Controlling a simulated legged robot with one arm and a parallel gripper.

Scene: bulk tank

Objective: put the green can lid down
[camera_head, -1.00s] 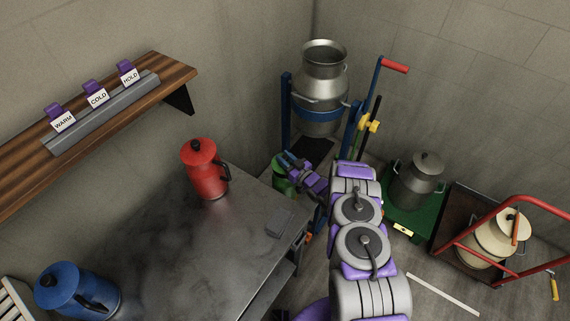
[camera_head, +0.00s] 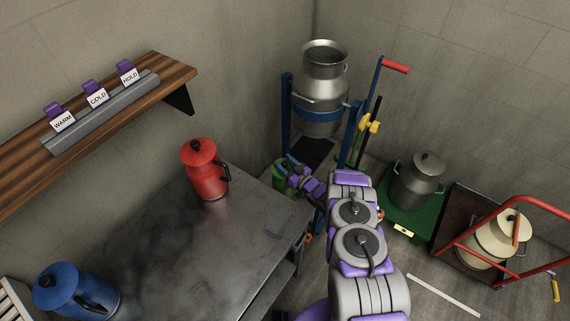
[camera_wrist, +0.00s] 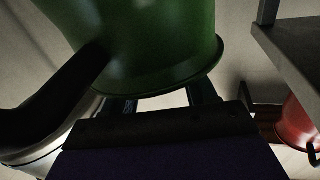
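The green can (camera_head: 279,176) stands past the table's far edge in the head view, partly behind my gripper (camera_head: 291,172). In the wrist view the green can (camera_wrist: 155,45) fills the top middle, with its rim toward the bottom and a dark handle (camera_wrist: 55,95) at left. The roots of my two fingers show apart below that rim. The fingertips are hidden behind the green can, so I cannot see what is between them. I cannot make out the green lid as a separate piece.
The table (camera_head: 210,255) bears a red can (camera_head: 206,175) and a blue can (camera_head: 75,290). A steel churn (camera_head: 322,90) sits in a blue stand behind. A grey churn (camera_head: 417,180) stands on a green scale, beside a red-handled trolley (camera_head: 555,210) with a cream can.

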